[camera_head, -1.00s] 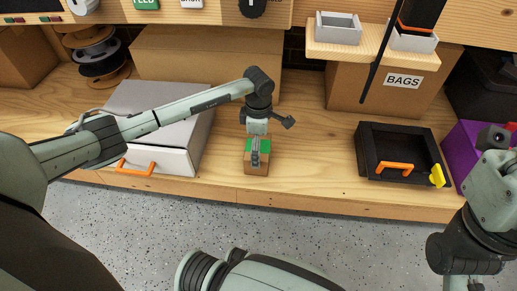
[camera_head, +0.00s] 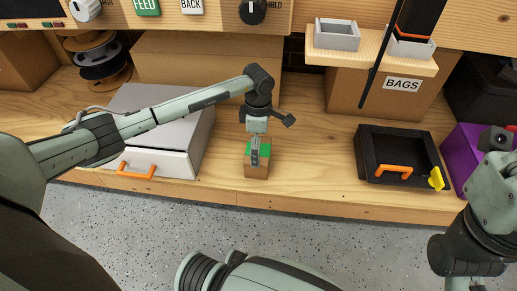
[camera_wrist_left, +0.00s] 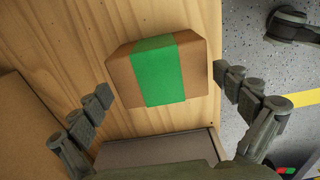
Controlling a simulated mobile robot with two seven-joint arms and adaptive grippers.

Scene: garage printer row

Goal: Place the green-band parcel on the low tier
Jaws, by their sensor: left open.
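The green-band parcel (camera_head: 257,170) is a small brown box with a green band across its top. It stands on the wooden bench near the front edge. My left gripper (camera_head: 255,158) points down over it, open. In the left wrist view, the parcel (camera_wrist_left: 157,70) lies ahead between the spread fingers of my left gripper (camera_wrist_left: 163,90), with visible room on both sides. My right arm shows at the right edge of the head view, but its fingers do not. I cannot tell which surface is the low tier.
A grey box (camera_head: 165,125) with an orange handle stands left of the parcel. A black tray (camera_head: 365,165) with an orange handle is to the right. A wooden shelf (camera_head: 370,56) with grey bins is above a BAGS box (camera_head: 345,93). Bench between parcel and tray is clear.

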